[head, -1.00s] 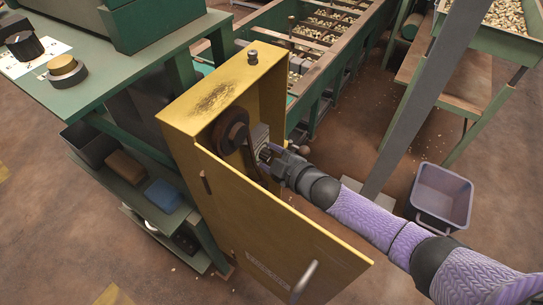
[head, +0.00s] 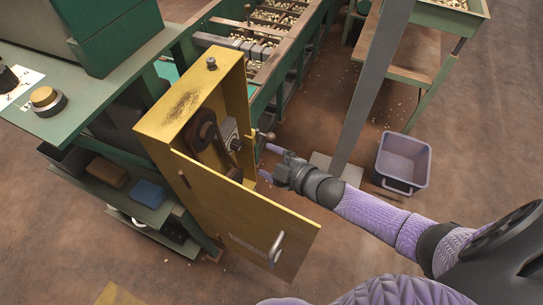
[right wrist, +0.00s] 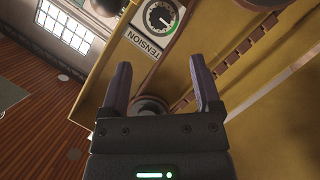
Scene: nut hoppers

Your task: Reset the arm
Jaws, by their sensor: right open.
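My right gripper (head: 268,162) is open and empty, just outside the open front of the yellow cabinet (head: 153,122). Its two purple fingers stand apart, with nothing between them, in the right wrist view (right wrist: 160,64). A dial (head: 235,142) sits on a plate inside the cabinet, left of the fingers in the head view. In the right wrist view the dial (right wrist: 161,16) is black with a white pointer, a green arc and the word TENSION, beyond the fingertips. My left gripper is not in view.
The open yellow door (head: 225,207) hangs in front of the cabinet's lower part. A grey post (head: 372,85) rises behind my right arm, with a purple-grey bin (head: 403,160) beside it. A green bench (head: 105,108) stands left. Brown floor is clear at lower middle.

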